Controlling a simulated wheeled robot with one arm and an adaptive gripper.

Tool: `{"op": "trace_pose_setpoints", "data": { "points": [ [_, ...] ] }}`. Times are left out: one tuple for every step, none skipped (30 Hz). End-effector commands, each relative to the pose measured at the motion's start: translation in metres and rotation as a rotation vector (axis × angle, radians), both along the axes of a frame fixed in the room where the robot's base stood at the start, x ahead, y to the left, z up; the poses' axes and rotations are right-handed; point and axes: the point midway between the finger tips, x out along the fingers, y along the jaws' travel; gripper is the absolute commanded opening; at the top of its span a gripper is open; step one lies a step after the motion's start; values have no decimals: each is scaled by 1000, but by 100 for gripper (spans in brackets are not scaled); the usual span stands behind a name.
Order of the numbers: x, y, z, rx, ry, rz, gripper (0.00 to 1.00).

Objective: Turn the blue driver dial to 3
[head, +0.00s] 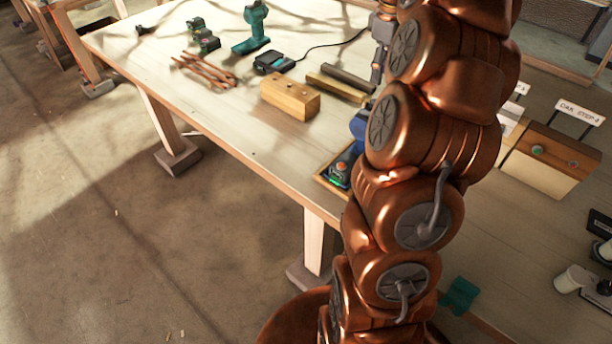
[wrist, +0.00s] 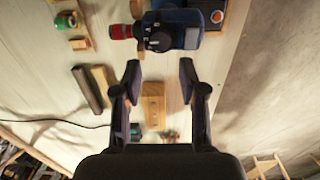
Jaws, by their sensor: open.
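The blue driver (wrist: 180,28) lies at the top of the wrist view, with a red part (wrist: 121,31) at its left end. A dark round part (wrist: 158,40) on it looks like the dial; its numbers are too small to read. In the head view, the blue driver (head: 358,126) is mostly hidden behind my arm. My gripper (wrist: 160,75) is open and empty in the wrist view, its two fingers apart, below the driver in the picture and not touching it. In the head view, only a grey piece of my gripper (head: 378,70) shows past the arm.
A wooden block (head: 290,97) and two bars (head: 340,82) lie on the table (head: 225,110). A teal driver (head: 252,28), a black charger (head: 274,62) with a cord and brown laths (head: 206,70) stand farther back.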

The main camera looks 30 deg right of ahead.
Motion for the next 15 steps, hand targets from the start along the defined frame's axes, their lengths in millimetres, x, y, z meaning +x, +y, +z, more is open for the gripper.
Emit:
{"op": "trace_pose_setpoints", "data": {
  "points": [
    [0,0,2,0,0,0,42],
    [0,0,3,0,0,1,42],
    [0,4,4,2,1,3,42],
    [0,7,4,2,2,4,42],
    [1,10,3,3,2,4,42],
    [1,13,3,3,1,4,42],
    [1,16,3,4,1,4,42],
    [1,18,3,4,1,5,42],
    [1,22,3,5,1,6,42],
    [1,24,3,6,2,7,42],
    [2,27,3,6,2,8,42],
    [2,33,3,7,2,9,42],
    [2,37,3,8,2,10,42],
    [2,41,3,8,2,12,42],
    [2,45,3,9,3,12,42]
  ]
}}
